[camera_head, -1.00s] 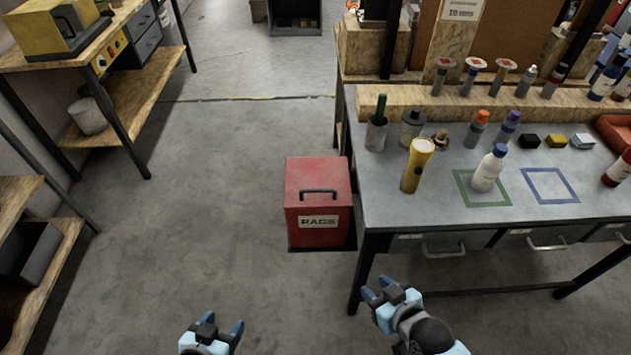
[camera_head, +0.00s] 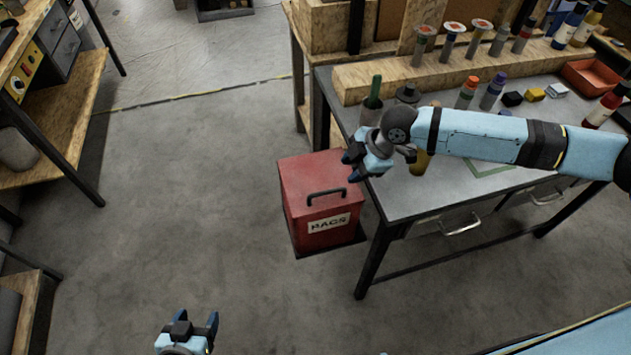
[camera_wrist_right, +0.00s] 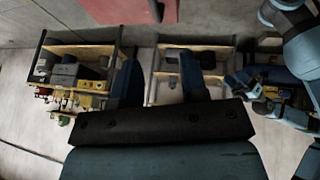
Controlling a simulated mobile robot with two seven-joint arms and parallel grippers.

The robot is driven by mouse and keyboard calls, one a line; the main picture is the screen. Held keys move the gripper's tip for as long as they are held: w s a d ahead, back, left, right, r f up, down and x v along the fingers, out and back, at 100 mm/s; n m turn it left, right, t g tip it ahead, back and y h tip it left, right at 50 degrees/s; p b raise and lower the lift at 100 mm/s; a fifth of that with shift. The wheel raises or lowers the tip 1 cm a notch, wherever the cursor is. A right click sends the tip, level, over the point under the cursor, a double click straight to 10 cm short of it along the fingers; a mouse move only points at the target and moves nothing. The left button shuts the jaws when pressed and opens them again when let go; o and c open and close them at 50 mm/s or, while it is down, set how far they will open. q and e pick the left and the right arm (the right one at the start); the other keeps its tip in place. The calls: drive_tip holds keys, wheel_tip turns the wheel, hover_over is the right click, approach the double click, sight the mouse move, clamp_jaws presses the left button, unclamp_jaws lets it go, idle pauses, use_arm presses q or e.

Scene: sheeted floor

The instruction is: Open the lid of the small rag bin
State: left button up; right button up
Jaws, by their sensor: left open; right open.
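The rag bin (camera_head: 315,190) is a red box with a "RAGS" label, standing on the floor beside the workbench. Its lid is shut, with a dark handle (camera_head: 326,193) towards its front. My right gripper (camera_head: 350,168) is open and empty, above the bin's right side near the bench corner. In the right wrist view my right gripper's fingers (camera_wrist_right: 165,88) are apart, and a red surface of the bin (camera_wrist_right: 130,8) shows at the top edge. My left gripper (camera_head: 197,325) is open and empty over the floor at the bottom, well away from the bin.
The workbench (camera_head: 400,200) stands right of the bin, holding bottles, a flashlight and an orange-red tray (camera_head: 590,78). My right arm reaches across it. A wooden shelf unit (camera_head: 60,110) stands at the left. The floor (camera_head: 190,190) left of the bin is clear.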

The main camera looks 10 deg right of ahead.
sight(329, 190)
drive_tip(key=x, duration=0.4)
drive_tip(key=d+p+x, duration=0.1)
drive_tip(key=x, duration=0.3)
drive_tip(key=w+x, duration=0.1)
drive_tip(key=x, duration=0.3)
drive_tip(key=shift+w+d+f, duration=0.1)
drive_tip(key=shift+d+f, duration=0.05)
drive_tip(key=shift+f, duration=0.35)
clamp_jaws()
